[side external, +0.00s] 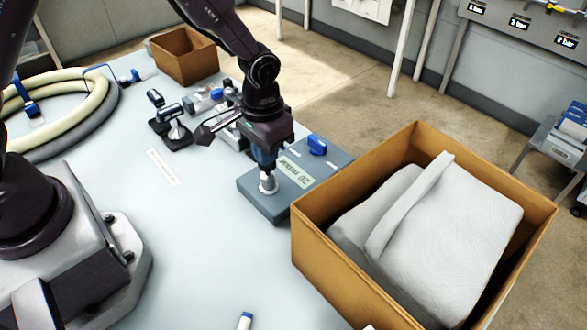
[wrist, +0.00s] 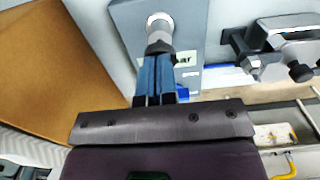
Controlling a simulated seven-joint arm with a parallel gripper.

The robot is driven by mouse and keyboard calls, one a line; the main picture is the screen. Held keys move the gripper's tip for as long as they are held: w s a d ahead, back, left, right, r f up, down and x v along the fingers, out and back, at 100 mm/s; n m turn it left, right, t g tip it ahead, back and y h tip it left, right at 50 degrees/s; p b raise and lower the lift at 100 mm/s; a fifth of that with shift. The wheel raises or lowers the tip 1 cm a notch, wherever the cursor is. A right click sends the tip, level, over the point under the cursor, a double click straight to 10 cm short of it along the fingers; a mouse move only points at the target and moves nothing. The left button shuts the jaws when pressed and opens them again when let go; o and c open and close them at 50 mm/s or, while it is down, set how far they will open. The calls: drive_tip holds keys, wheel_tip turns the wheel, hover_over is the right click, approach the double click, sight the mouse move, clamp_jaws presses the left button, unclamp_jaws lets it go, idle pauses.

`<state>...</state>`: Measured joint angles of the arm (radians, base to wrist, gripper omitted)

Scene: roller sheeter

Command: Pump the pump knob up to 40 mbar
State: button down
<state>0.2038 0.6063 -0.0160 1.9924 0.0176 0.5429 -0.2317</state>
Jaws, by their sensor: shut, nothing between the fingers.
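The pump unit (side external: 262,205) is a grey box on the table, left of the large cardboard box. Its pale green label (side external: 294,173) shows upside down and seems to read 20 mbar; in the wrist view only "ar" shows. The pump knob (side external: 268,184) is a pale metal knob on the box's top; it also shows in the wrist view (wrist: 159,22). My gripper (side external: 265,167) points down with its blue fingers shut and empty. The fingertips (wrist: 158,56) are right over the knob and seem to touch it. The exact contact is hidden.
A blue knob (side external: 317,145) stands on the pump unit's far end. A large cardboard box (side external: 335,262) with grey foam is close on the right. Clamps (side external: 172,126) stand behind left, near a hose coil (side external: 75,137). The table's middle is mostly clear.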

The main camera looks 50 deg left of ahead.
drive_tip(key=shift+f, duration=1.25)
idle(0.5)
idle(0.5)
drive_tip(key=shift+r, duration=3.7)
